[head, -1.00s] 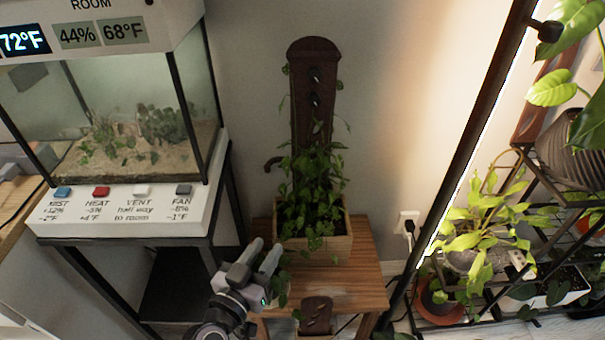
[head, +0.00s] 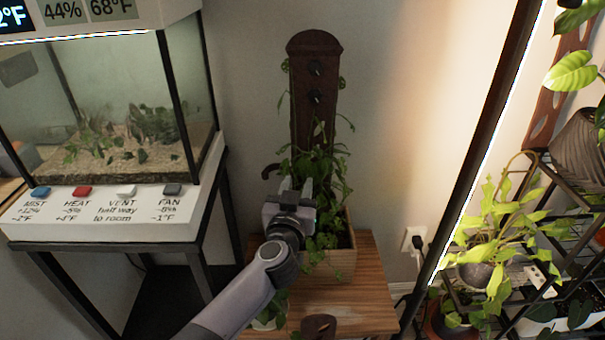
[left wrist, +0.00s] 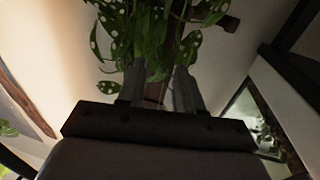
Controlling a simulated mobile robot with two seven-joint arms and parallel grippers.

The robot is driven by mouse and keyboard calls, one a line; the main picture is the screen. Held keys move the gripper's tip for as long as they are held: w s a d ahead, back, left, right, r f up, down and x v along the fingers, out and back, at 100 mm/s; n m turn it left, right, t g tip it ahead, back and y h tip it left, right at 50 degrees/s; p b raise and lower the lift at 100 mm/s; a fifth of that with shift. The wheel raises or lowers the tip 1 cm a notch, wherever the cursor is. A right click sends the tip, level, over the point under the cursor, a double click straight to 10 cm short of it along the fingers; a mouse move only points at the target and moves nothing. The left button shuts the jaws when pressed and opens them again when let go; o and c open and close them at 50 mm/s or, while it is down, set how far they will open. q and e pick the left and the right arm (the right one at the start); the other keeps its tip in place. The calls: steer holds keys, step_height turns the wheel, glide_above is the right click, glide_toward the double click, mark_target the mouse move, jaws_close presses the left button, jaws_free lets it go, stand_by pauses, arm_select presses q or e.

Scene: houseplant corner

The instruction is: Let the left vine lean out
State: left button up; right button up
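The leafy vines (head: 318,165) grow from a wooden planter box (head: 338,262) and climb a dark brown post (head: 316,62) with dark pegs. A brown hook (head: 270,170) sticks out on the post's left; a brown peg-like piece (left wrist: 228,22) shows in the left wrist view. My left gripper (head: 295,187) is in front of the left side of the foliage and hides part of the box and stems. In the left wrist view, the gripper (left wrist: 159,80) has its fingers apart, with spotted leaves (left wrist: 150,38) just beyond them. I cannot tell whether a stem lies between them. My right gripper is not in view.
The planter stands on a small wooden table (head: 350,300). A glass terrarium (head: 110,120) with a button panel (head: 120,205) is at the left. A dark frame post (head: 485,140) and a plant rack (head: 565,215) are at the right.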

mark_target(303, 166)
arm_select(q)
steer(key=w+b, duration=0.1)
steer(key=w, duration=0.1)
steer(key=w+b, duration=0.1)
steer(key=w, duration=0.1)
steer(key=w+b, duration=0.2)
steer(key=shift+d+f, duration=0.1)
steer(key=shift+d, duration=0.2)
steer(key=shift+w, duration=0.55)
steer(key=shift+c, duration=0.3)
jaws_close()
stand_by(0.6)
